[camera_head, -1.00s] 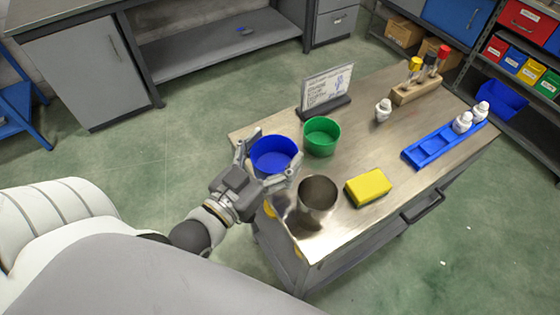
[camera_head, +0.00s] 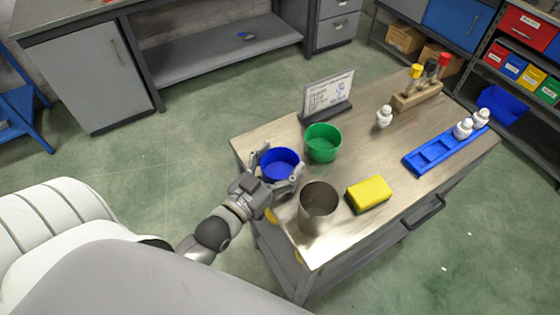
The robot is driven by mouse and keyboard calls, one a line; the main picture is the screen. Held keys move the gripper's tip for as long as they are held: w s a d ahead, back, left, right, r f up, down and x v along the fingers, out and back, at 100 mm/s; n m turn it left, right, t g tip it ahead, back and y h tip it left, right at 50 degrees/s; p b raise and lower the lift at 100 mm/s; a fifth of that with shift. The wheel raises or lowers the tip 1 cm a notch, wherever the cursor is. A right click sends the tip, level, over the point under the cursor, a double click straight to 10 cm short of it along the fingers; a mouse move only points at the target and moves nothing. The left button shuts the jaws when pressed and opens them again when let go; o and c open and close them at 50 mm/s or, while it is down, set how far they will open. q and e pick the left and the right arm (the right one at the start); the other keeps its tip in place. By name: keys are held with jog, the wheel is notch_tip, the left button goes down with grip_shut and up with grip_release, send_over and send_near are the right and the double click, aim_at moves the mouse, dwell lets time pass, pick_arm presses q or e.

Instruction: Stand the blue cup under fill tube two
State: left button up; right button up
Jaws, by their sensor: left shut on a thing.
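The blue cup (camera_head: 281,168) is upright near the left edge of the metal-topped table, next to the green cup. My left gripper (camera_head: 279,163) is shut on the blue cup, with a finger on either side of its wall. The cup looks empty from above. Its base is partly hidden by the gripper, so I cannot tell whether it touches the table. I see nothing clearly marked as fill tube two. My right gripper is not in view.
The table (camera_head: 285,133) also bears a green cup (camera_head: 322,148), a metal cup (camera_head: 318,208), a yellow sponge-like block (camera_head: 368,194), a sign (camera_head: 328,96), a wooden rack (camera_head: 416,95) with capped tubes, a white bottle (camera_head: 384,117) and a blue tray (camera_head: 431,154). The table's middle is clear.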

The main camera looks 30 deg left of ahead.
pick_arm(q)
jog(key=shift+f, duration=0.15)
jog(key=o, duration=1)
jog(key=shift+s, duration=0.1)
jog(key=s, duration=0.3)
jog(key=s+a+b, duration=0.1)
jog(key=s, duration=0.6)
jog(key=shift+a+b, duration=0.2)
jog(key=shift+b, duration=0.2)
jog(key=shift+s+a+r, duration=0.1)
jog(key=shift+s+r, duration=0.1)
jog(key=shift+s, duration=0.65)
